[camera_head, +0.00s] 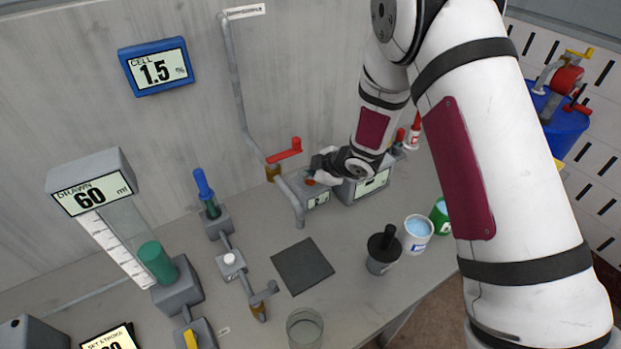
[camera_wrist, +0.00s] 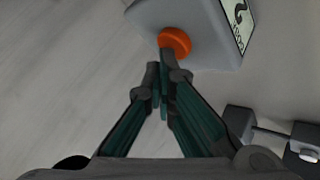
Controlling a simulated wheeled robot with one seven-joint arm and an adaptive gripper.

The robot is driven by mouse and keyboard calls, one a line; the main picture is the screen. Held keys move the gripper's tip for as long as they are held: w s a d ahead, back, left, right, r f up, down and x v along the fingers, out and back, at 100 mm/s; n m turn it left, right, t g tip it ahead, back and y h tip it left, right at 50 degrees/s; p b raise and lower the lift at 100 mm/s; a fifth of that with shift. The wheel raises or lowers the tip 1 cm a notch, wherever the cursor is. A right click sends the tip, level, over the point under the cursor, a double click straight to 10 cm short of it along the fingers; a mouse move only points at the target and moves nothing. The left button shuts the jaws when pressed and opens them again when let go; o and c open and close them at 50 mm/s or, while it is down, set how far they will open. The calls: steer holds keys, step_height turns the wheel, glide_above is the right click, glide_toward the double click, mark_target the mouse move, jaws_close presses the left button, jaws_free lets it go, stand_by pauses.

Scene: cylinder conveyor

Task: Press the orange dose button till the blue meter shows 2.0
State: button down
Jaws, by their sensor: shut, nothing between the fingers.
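The blue meter (camera_head: 156,68) on the back wall is labelled CELL and reads 1.5 %. The orange dose button (camera_wrist: 176,42) is a round knob on a grey box (camera_wrist: 205,15) in the wrist view. My gripper (camera_wrist: 160,68) is shut and empty, its fingertips right at the button's near edge; I cannot tell whether they touch or press it. In the head view my gripper (camera_head: 318,172) is over the small grey dose box (camera_head: 316,197), with only a bit of the orange button (camera_head: 310,182) showing.
A red-handled tap (camera_head: 284,153) and its grey pipe stand just left of my gripper. A larger grey box with a display (camera_head: 372,184) is just right. A dark square pad (camera_head: 302,266), a glass beaker (camera_head: 305,328) and a dark pot (camera_head: 383,252) are nearer the front.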

mark_target(309, 181)
steer(key=shift+r, duration=0.9)
steer(key=shift+r+p, duration=0.35)
steer(key=shift+r, duration=2.15)
steer(key=shift+r, duration=0.1)
steer(key=s+d+r+m+t+h, duration=0.1)
steer(key=s+d+r+m+h, duration=0.3)
steer(key=d+r, duration=0.6)
steer(key=s+d+r+m+t+h, duration=0.2)
steer(key=d+r+m, duration=0.3)
steer(key=d+r, duration=0.45)
steer(key=s+d+r+m+g, duration=0.1)
steer(key=s+r+m, duration=0.1)
steer(key=s, duration=0.7)
steer(key=s+d+r+m+g, duration=0.1)
steer(key=s+m, duration=0.3)
steer(key=s, duration=0.6)
steer(key=s+r+m+g, duration=0.1)
steer(key=s+r+m, duration=0.2)
steer(key=s, duration=0.7)
steer(key=shift+d+g+h+b, duration=0.3)
steer(key=shift+d+g+b, duration=0.05)
steer(key=shift+d+g, duration=0.05)
